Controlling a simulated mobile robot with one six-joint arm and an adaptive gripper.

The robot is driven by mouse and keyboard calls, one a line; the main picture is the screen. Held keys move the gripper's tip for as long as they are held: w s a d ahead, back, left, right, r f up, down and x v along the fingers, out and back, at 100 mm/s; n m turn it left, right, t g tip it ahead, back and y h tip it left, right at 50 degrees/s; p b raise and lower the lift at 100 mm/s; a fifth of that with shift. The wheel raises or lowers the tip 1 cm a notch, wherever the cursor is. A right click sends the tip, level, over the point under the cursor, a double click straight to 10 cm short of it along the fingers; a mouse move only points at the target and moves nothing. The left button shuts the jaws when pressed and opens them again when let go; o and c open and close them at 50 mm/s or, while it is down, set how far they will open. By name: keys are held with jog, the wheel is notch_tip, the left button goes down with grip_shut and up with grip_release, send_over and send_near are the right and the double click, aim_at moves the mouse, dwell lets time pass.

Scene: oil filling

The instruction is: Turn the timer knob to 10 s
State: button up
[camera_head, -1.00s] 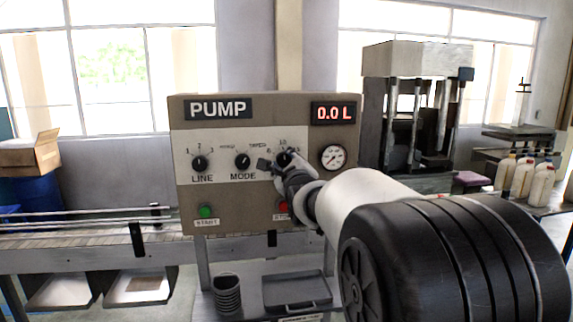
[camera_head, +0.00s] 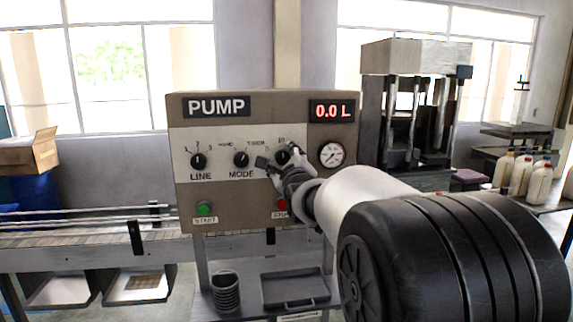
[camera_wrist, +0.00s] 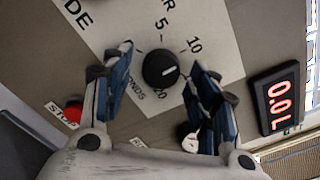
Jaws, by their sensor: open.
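The timer knob (camera_wrist: 158,69) is a round black dial on the pump panel (camera_head: 222,209). It also shows in the head view (camera_head: 283,157), partly behind my gripper. In the wrist view, a short white pointer line lies on the knob's right half. A "5" is printed above the knob and a "10" to its upper right; another number below is partly hidden. My gripper (camera_wrist: 163,88) is open, with one blue-and-black finger on each side of the knob and visible gaps between. In the head view my gripper (camera_head: 280,158) is in front of the knob.
The LINE knob (camera_head: 198,161) and MODE knob (camera_head: 241,160) are to the left. A gauge (camera_head: 332,155) is close on the right. The red stop button (camera_wrist: 73,111) is below the knob, near a finger. The display (camera_head: 332,111) reads 0.0 L.

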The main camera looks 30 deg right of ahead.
jog(key=v, duration=1.2)
jog(key=shift+r, duration=0.1)
jog(key=s+a+f+n+g+y, duration=0.1)
jog(key=s+a+f+n+g, duration=0.3)
jog(key=s+f+n, duration=0.3)
jog(key=s+a+f+n+g+y, duration=0.2)
jog(key=s+a+f+n+g, duration=0.2)
jog(key=s+n, duration=0.9)
jog(key=s+a+f+n+g+y, duration=0.2)
jog(key=s+a+f+n+g, duration=0.2)
jog(key=s+a+f+n, duration=0.4)
jog(key=s+f+n, duration=0.1)
jog(key=s+f, duration=0.2)
jog(key=s, duration=0.1)
jog(key=shift+a+n+g, duration=0.25)
jog(key=shift+n+g, duration=0.15)
